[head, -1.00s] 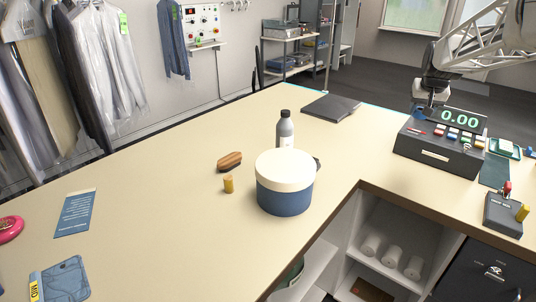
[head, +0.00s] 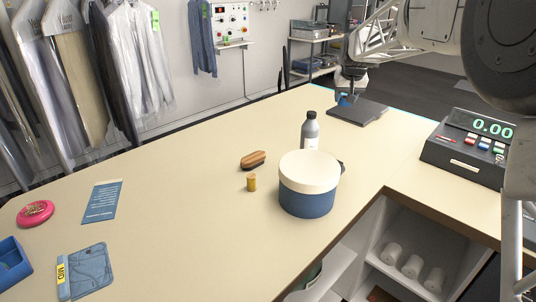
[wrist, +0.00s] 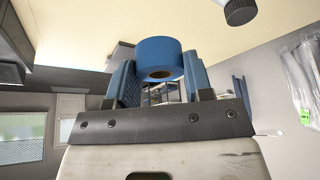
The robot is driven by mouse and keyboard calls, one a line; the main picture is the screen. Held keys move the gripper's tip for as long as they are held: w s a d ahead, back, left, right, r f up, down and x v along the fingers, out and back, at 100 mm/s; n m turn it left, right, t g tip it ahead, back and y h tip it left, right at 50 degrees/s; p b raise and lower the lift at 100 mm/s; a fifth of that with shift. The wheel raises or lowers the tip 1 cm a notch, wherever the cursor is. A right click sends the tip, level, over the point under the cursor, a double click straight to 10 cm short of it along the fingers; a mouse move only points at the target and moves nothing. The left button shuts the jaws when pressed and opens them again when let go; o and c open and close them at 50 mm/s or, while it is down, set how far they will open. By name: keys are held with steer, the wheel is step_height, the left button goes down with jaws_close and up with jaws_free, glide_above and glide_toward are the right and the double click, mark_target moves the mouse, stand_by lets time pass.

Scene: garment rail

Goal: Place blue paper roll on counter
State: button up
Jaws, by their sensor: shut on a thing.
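The blue paper roll (wrist: 158,50) shows in the wrist view between the two blue-padded fingers of my gripper (wrist: 155,82), its brown core hole facing the camera. My gripper is shut on it. In the head view my gripper (head: 345,99) is at the far part of the counter (head: 190,230), by the left end of a dark flat folder (head: 362,112); a small bit of blue shows at its tips. I cannot tell whether the roll touches the surface.
A grey bottle (head: 310,131), a blue tub with a cream lid (head: 308,201), a brush (head: 253,160) and a yellow cylinder (head: 251,183) stand mid-counter. A register (head: 468,150) is at right.

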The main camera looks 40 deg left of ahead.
steer(key=s+a+n+g, duration=0.1)
steer(key=s+a, duration=0.5)
steer(key=a, duration=0.3)
steer(key=s+a+n, duration=0.2)
steer(key=s+a, duration=0.5)
steer(key=a, duration=0.2)
glide_above(278, 157)
steer(key=d, duration=0.1)
step_height(278, 157, down, 13)
steer(key=shift+s+d+f+y, duration=0.15)
steer(key=shift+s+f+y, duration=0.25)
steer(key=shift+f, duration=0.3)
steer(key=shift+f, duration=0.15)
steer(key=shift+f, duration=2.35)
steer(key=shift+f, duration=2.5)
steer(key=shift+f, duration=0.15)
